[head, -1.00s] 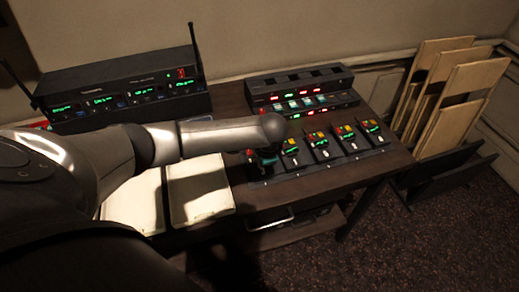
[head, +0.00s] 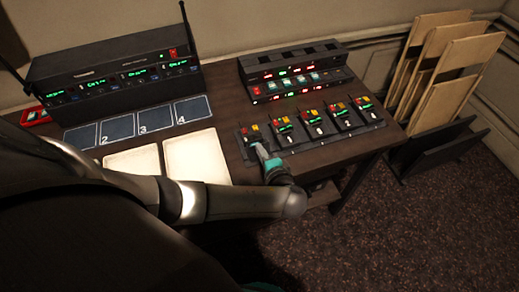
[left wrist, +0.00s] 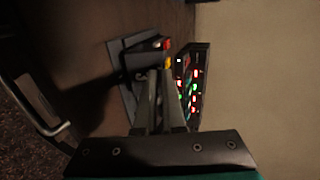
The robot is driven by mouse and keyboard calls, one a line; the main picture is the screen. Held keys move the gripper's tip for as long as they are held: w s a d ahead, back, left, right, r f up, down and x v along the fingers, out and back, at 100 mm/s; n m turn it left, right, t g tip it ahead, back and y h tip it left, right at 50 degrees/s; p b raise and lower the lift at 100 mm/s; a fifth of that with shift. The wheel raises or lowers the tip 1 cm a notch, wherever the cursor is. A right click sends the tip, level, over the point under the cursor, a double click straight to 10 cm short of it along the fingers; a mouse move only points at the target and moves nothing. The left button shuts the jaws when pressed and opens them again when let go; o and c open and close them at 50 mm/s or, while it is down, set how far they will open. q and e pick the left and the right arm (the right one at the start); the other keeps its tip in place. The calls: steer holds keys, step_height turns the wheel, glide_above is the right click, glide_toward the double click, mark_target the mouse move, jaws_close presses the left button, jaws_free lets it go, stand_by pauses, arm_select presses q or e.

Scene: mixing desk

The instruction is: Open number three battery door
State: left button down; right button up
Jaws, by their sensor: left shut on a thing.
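A row of small dark packs with lit screens stands on the desk in the head view. My left gripper (head: 260,148) is at the near end of the leftmost pack (head: 248,133), its fingers reaching in from the front. It is shut on a part of that pack; the fingers hide which part. In the left wrist view the fingers (left wrist: 160,88) meet the pack (left wrist: 143,52), which has red and yellow lights on its far end. The other packs, such as the second (head: 284,131) and the third (head: 317,127), are untouched. I cannot read their numbers. My right gripper is not in view.
A charger rack (head: 296,75) stands behind the packs, and a receiver rack (head: 115,75) with antennas at back left. A numbered mat (head: 140,121) and pale trays (head: 197,157) lie left of the packs. Boards (head: 440,75) lean in a stand at right.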

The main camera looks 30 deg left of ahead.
arm_select(q)
steer(key=shift+s+d+f+t+y+b, duration=0.25)
steer(key=shift+t+y+b, duration=0.15)
steer(key=shift+y+b, duration=0.25)
steer(key=shift+s+d+f+t+y+b, duration=0.2)
steer(key=shift+t+y+b, duration=0.2)
steer(key=shift+y+b, duration=0.25)
steer(key=c, duration=1)
jaws_free()
steer(key=shift+d+r, duration=0.1)
steer(key=v, duration=1.5)
steer(key=shift+s, duration=0.15)
